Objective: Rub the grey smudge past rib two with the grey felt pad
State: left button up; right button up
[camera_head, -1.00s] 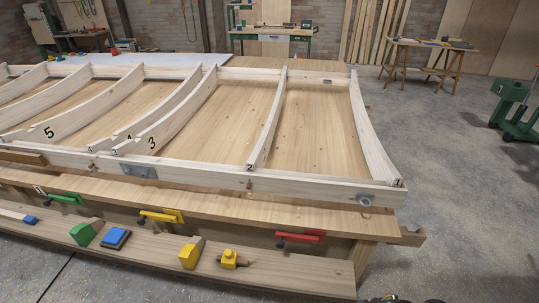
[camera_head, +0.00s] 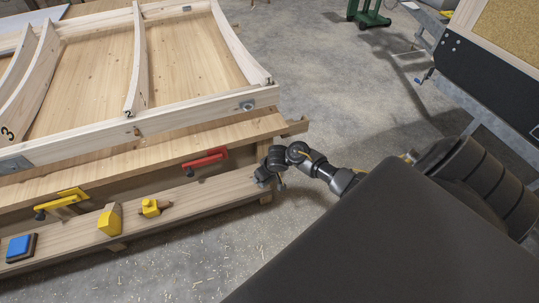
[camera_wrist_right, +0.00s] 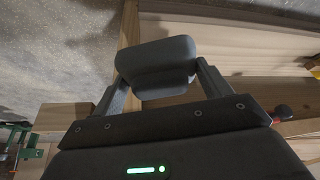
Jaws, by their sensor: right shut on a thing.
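In the right wrist view my right gripper (camera_wrist_right: 158,85) is shut on the grey felt pad (camera_wrist_right: 156,55), a dark grey rounded block between its two fingers. In the head view my right gripper (camera_head: 264,178) is at the right end of the low front plank, small and dark, and the pad cannot be made out there. Rib two (camera_head: 138,60), a pale curved timber marked 2, stands on the frame to the left and beyond the gripper. I cannot make out the grey smudge in either view. My left gripper is not in view.
The front plank (camera_head: 190,200) holds a blue block (camera_head: 19,246), a yellow block (camera_head: 110,218) and a yellow knobbed piece (camera_head: 151,207). Red (camera_head: 205,159) and yellow (camera_head: 62,203) clamps sit along the bench edge. Rib three (camera_head: 32,75) stands further left. Concrete floor (camera_head: 330,90) is open to the right.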

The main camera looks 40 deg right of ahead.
jog(key=w+d+r+m, duration=0.1)
jog(key=w+d+m, duration=0.1)
jog(key=w, duration=0.2)
jog(key=s+d+r+m+h, duration=0.2)
jog(key=s+d+r, duration=0.2)
jog(key=s+d, duration=0.2)
jog(key=s+a+r+n, duration=0.1)
jog(key=s+a+r, duration=0.4)
jog(key=a, duration=0.3)
jog(key=s+a+r+n+y, duration=0.1)
jog(key=s+a+r, duration=0.4)
jog(key=a, duration=0.2)
jog(key=s+a+r+n+y, duration=0.1)
jog(key=s+a+r+n, duration=0.1)
jog(key=s+a+r, duration=0.3)
jog(key=a+r, duration=0.1)
jog(key=a, duration=0.2)
jog(key=shift+a, duration=0.35)
